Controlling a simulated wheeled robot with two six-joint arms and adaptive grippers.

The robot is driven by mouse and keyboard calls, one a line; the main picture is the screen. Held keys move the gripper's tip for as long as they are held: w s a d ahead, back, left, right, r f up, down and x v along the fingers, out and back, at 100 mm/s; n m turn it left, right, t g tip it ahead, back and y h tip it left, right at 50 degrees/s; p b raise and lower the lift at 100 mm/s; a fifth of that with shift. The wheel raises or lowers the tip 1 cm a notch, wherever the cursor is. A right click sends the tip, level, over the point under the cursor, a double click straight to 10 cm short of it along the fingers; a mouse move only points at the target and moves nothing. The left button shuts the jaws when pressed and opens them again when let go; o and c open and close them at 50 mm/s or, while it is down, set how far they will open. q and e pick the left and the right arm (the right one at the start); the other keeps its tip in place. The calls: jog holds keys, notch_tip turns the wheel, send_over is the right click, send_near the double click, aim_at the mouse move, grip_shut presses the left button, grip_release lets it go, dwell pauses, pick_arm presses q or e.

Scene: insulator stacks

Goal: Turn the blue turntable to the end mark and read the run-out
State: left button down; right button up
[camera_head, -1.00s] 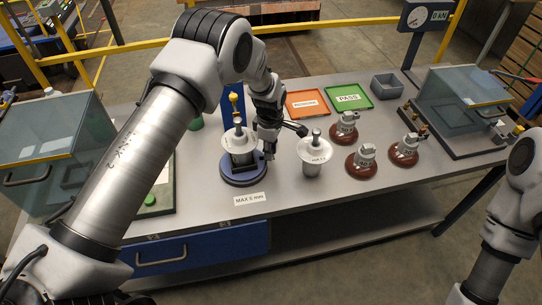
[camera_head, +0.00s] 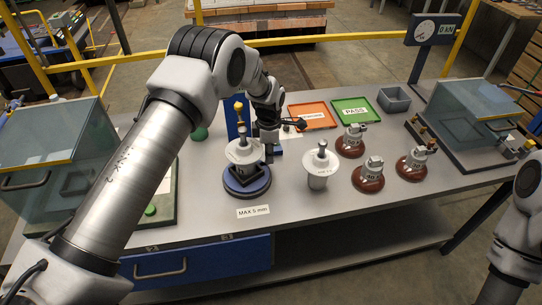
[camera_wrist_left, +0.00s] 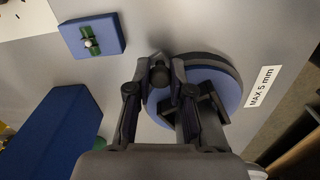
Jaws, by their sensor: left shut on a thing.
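The blue turntable (camera_head: 238,192) stands on the grey bench behind the "MAX 5 mm" label (camera_head: 253,211). A white disc-topped insulator (camera_head: 243,151) stands on it in a dark square holder. My left gripper (camera_head: 269,150) is at the turntable's right rear side. In the left wrist view, my left gripper (camera_wrist_left: 158,78) is shut on a dark round knob (camera_wrist_left: 159,73) at the rim of the turntable (camera_wrist_left: 222,84). A blue stand (camera_head: 232,112) rises behind the turntable, partly hidden. I cannot make out the end mark or a run-out reading. My right gripper is out of view.
A second white insulator (camera_head: 318,178) stands right of the turntable, close to my left gripper. Several brown-based insulators (camera_head: 369,180) stand farther right. An orange tray (camera_head: 322,122), a green PASS tray (camera_head: 368,116) and a grey bin (camera_head: 393,106) lie behind. Clear-sided boxes flank the bench.

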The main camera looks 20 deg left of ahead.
pick_arm(q)
jog(key=shift+a, duration=0.15)
dwell(0.3)
jog(key=c, duration=1)
grip_release()
jog(key=shift+w+f, duration=0.1)
notch_tip(320, 180, up, 12)
